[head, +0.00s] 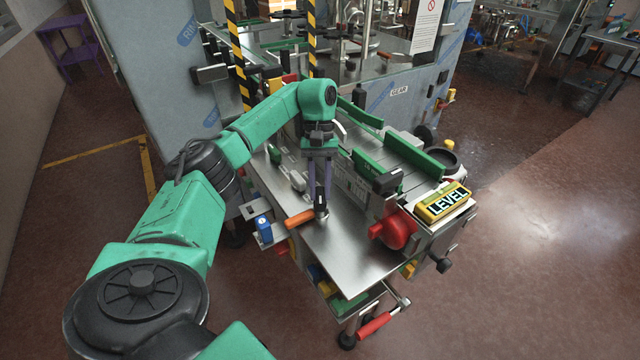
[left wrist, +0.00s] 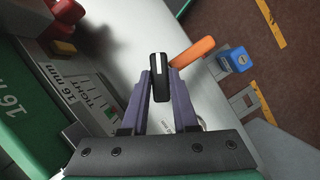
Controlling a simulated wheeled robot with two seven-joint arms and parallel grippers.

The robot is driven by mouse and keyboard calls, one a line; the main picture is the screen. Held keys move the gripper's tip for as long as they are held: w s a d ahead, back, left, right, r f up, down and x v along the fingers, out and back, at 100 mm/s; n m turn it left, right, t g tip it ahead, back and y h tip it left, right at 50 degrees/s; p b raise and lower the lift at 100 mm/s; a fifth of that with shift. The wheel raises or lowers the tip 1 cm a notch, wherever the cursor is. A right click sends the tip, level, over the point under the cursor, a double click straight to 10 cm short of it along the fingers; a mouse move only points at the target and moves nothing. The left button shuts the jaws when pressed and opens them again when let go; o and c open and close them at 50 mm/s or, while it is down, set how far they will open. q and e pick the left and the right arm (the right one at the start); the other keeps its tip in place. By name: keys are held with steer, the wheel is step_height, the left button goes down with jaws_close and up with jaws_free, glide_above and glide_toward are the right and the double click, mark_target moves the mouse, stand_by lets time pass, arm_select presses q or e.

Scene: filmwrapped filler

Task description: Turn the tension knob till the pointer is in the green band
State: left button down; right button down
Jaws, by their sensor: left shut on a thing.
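A black knob (left wrist: 160,78) with a white line along its top stands between the fingers of my left gripper (left wrist: 163,82) in the left wrist view. The fingers are shut on it from both sides. In the head view my left gripper (head: 320,208) points down at the steel plate, beside an orange handle (head: 299,218). A scale plate (left wrist: 82,98) marked "TIGHT" and "16 mm" shows at the left of the wrist view. My right gripper is out of view.
The orange handle also shows in the wrist view (left wrist: 194,53), close to the fingers, with a blue block (left wrist: 236,60) beyond it. A red round part (head: 398,232) and a yellow "LEVEL" box (head: 443,203) stand right. The front steel plate (head: 350,255) is bare.

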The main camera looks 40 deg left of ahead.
arm_select(q)
steer(key=shift+w+r, duration=0.1)
steer(key=shift+r, duration=0.05)
steer(key=c, duration=0.7)
jaws_free()
steer(key=p+v, duration=0.8)
steer(key=v, duration=0.6)
steer(key=shift+r, duration=0.2)
steer(key=shift+a, duration=0.1)
